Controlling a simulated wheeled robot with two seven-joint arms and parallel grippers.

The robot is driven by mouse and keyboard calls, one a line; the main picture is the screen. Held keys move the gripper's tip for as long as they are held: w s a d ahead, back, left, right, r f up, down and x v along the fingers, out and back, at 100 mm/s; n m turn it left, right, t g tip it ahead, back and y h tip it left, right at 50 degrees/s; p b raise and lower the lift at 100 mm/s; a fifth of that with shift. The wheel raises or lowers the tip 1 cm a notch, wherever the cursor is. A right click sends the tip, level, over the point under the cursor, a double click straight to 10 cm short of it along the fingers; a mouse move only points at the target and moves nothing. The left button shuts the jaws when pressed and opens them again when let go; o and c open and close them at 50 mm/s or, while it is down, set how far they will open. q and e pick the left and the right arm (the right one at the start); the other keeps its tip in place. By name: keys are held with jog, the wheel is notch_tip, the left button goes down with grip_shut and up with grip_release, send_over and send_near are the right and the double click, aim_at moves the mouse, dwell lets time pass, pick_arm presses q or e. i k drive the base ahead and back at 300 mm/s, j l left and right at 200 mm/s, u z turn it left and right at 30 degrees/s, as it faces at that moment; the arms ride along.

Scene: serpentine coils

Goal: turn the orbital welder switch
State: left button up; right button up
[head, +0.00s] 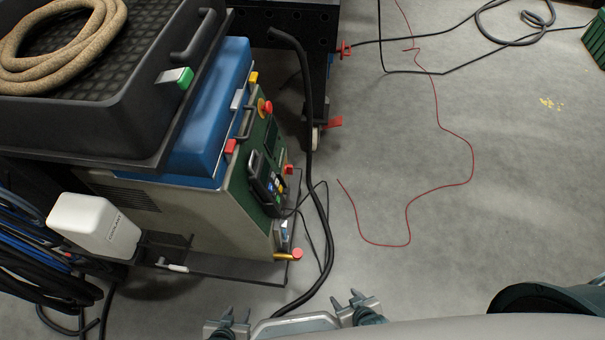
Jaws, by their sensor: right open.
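The orbital welder appears to be the beige cabinet (195,215) with a green front panel (250,190), at left of centre. A red round knob on a yellow base (265,107) sits high on the panel. A smaller red knob (288,169) is at its right edge. A dark pendant with buttons (267,184) hangs on the front. I cannot tell for sure which part is the switch. My right gripper (292,303) is at the bottom edge, its two fingers wide apart and empty. It appears below the welder, apart from the panel. My left gripper is not in view.
A black tray (140,70) with a coiled tan hose (60,45) rests over the blue case (212,115). A thin red cable (440,185) lies on the floor. Grey floor right of the welder is mostly open.

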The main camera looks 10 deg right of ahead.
aim_at(289, 169)
jog(key=k+l, duration=0.1)
jog(key=l, duration=0.15)
jog(key=u, duration=0.45)
jog(key=i+l+u, duration=0.1)
jog(key=l+u, duration=1)
jog(key=l, duration=0.7)
jog(key=l+u, duration=0.15)
jog(key=l, duration=0.4)
jog(key=k+l, duration=0.15)
jog(key=l, duration=0.4)
jog(key=l+u, duration=0.1)
jog(key=l, duration=0.45)
jog(key=k+l+u, duration=0.1)
jog(key=l, duration=0.45)
jog(key=k+l, duration=0.15)
jog(key=l, duration=0.4)
jog(key=i+u, duration=0.05)
